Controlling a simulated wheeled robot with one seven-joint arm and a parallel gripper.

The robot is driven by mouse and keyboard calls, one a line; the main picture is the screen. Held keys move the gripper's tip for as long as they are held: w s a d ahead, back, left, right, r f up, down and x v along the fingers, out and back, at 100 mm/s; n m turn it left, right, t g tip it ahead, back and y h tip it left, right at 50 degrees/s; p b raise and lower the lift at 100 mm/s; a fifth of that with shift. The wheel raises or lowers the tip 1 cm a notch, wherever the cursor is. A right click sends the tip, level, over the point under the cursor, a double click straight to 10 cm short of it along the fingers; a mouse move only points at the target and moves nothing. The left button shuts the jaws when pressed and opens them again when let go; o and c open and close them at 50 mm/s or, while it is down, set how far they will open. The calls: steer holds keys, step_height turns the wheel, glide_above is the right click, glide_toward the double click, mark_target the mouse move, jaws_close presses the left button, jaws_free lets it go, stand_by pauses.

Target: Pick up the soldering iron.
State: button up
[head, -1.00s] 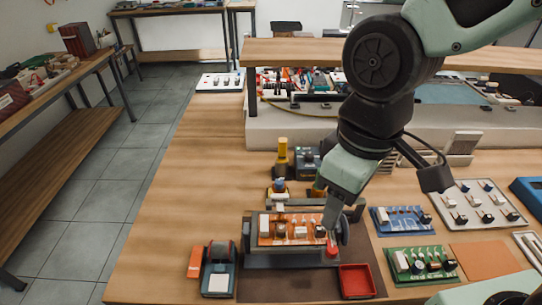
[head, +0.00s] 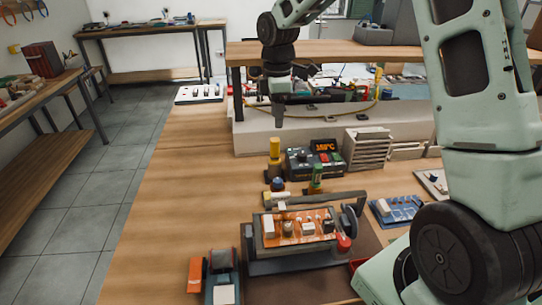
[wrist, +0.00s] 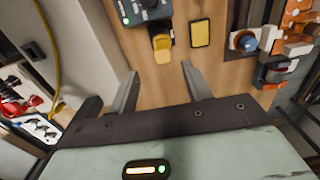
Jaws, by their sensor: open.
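What I take to be the soldering iron is an upright yellow handle (head: 275,149) in a holder, just left of the soldering station (head: 315,158) with a lit orange display. In the wrist view the yellow handle (wrist: 162,44) lies just beyond my gripper (wrist: 158,72), in line with the gap between the spread fingers. Nothing is between the fingers. In the head view my gripper (head: 281,112) hangs behind and above the handle, pointing down and apart from it. The iron's tip is hidden.
An orange circuit board (head: 298,226) in a clamp stands in front. A small blue-topped item (head: 277,185) and a green-topped item (head: 317,180) stand nearby. A raised shelf (head: 360,53) spans the back. The bench's left side is bare wood.

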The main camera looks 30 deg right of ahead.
mark_target(275, 149)
step_height(275, 149, down, 6)
steer(key=shift+f, duration=0.15)
steer(key=shift+a+f+p, duration=0.15)
steer(key=shift+f+p, duration=0.2)
steer(key=shift+f, duration=1)
steer(key=shift+a+f+p, duration=0.15)
steer(key=shift+f+p, duration=0.2)
steer(key=shift+f, duration=0.95)
steer(key=c, duration=1)
